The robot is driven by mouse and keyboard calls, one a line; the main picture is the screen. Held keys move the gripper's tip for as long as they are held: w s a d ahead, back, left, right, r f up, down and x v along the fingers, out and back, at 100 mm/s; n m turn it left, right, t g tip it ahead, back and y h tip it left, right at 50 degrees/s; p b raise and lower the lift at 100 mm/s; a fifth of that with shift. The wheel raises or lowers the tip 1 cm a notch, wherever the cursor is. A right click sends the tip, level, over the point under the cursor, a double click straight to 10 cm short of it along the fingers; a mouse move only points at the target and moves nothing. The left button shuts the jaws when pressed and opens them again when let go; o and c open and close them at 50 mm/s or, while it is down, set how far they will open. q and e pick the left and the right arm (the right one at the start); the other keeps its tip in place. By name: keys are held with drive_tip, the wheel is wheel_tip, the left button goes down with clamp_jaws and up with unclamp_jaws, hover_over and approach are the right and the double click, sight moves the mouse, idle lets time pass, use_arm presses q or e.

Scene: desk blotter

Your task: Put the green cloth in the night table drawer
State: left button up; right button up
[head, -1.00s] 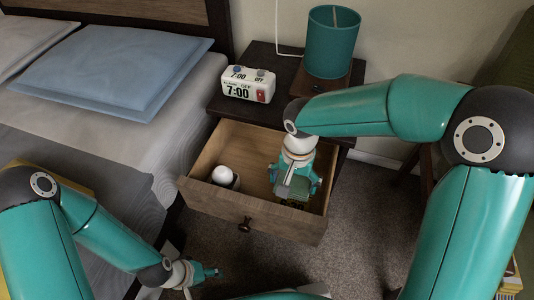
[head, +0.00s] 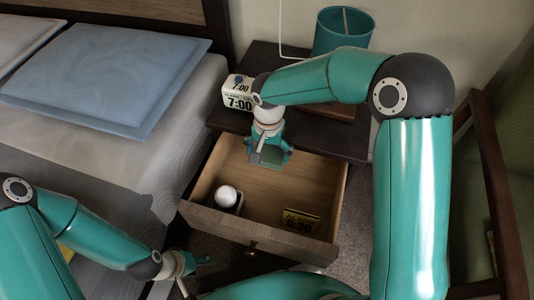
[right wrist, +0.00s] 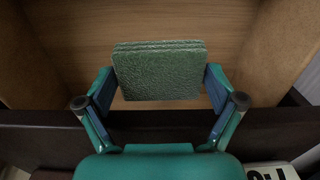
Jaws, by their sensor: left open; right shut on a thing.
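The green cloth (right wrist: 160,72) is a folded, textured square pad between the fingers of my right gripper (right wrist: 160,95), which is shut on it. In the head view, my right gripper (head: 268,158) holds the cloth over the back left part of the open night table drawer (head: 315,178). I cannot tell whether the cloth touches the drawer. The drawer is pulled out from the dark night table (head: 330,140). My left gripper (head: 200,265) is open and empty, low beside the bed, left of the drawer front.
In the drawer are a white rounded object (head: 226,195) at front left and a dark box with yellow lettering (head: 300,221) at front right. A white clock (head: 238,101) and teal lamp (head: 343,32) stand on the tabletop. The bed (head: 130,160) borders the left.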

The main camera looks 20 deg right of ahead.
sight(271, 156)
drive_tip(key=shift+s+a+f+b, duration=0.1)
drive_tip(key=shift+s+f+b, duration=0.1)
drive_tip(key=shift+f, duration=0.35)
drive_tip(key=shift+s+a+f+b, duration=0.1)
drive_tip(key=shift+s+f, duration=0.05)
drive_tip(key=shift+f, duration=0.4)
drive_tip(key=shift+s+d, duration=0.2)
drive_tip(key=shift+d, duration=0.15)
use_arm(q)
drive_tip(key=shift+s+a+f, duration=0.15)
drive_tip(key=shift+s+f, duration=0.2)
drive_tip(key=shift+f, duration=0.45)
use_arm(e)
drive_tip(key=shift+d, duration=0.25)
use_arm(q)
drive_tip(key=shift+f+b, duration=0.55)
use_arm(e)
drive_tip(key=shift+f, duration=0.65)
drive_tip(key=shift+a, duration=0.1)
drive_tip(key=o, duration=0.7)
drive_tip(key=shift+r, duration=0.1)
